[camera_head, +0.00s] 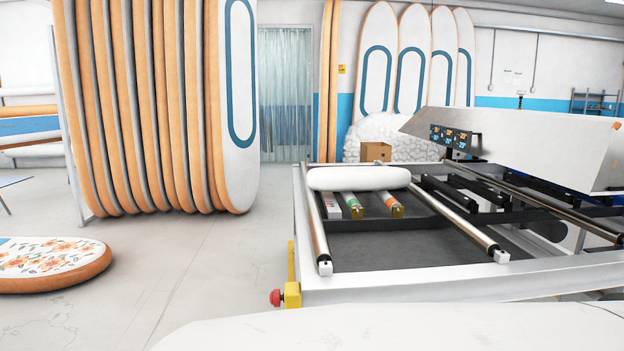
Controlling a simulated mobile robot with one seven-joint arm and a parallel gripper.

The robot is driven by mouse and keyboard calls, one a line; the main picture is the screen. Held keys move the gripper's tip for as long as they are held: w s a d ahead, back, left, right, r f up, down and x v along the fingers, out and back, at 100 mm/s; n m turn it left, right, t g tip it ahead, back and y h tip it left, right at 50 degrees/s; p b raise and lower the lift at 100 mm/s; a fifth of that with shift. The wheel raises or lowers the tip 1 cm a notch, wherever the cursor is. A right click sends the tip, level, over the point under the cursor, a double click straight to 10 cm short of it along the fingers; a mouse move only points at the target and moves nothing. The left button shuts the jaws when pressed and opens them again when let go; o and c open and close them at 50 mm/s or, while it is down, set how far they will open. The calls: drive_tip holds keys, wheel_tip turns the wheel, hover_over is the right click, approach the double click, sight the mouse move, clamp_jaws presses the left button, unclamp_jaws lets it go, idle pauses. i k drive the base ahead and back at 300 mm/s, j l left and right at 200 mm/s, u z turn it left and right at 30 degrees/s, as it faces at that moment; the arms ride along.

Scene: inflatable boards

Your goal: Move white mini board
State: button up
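A small white board (358,178) with rounded ends lies flat at the far left end of the machine frame (400,291). It spans sideways and its left end is close to the frame's left rail. Several tubes or boxes with coloured labels lie just in front of it, partly under its near edge. My gripper is not in view.
A red emergency button (275,297) on a yellow box juts from the frame's front left corner. Large orange-edged boards (237,100) stand at left. A floral board (50,262) lies low at far left. A white surface (420,330) fills the bottom edge. Floor between is clear.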

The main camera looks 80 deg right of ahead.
sight(341, 178)
drive_tip(key=z, duration=2.95)
drive_tip(key=i+j+u, duration=1.1)
drive_tip(key=i, duration=0.35)
drive_tip(key=i+u, duration=0.25)
drive_tip(key=i, duration=0.35)
drive_tip(key=i+z, duration=0.15)
drive_tip(key=i, duration=0.45)
drive_tip(key=i+j+z, duration=0.15)
drive_tip(key=i, duration=0.45)
drive_tip(key=i+z, duration=0.5)
drive_tip(key=i+j+z, duration=0.15)
drive_tip(key=i+z, duration=0.15)
drive_tip(key=z, duration=0.15)
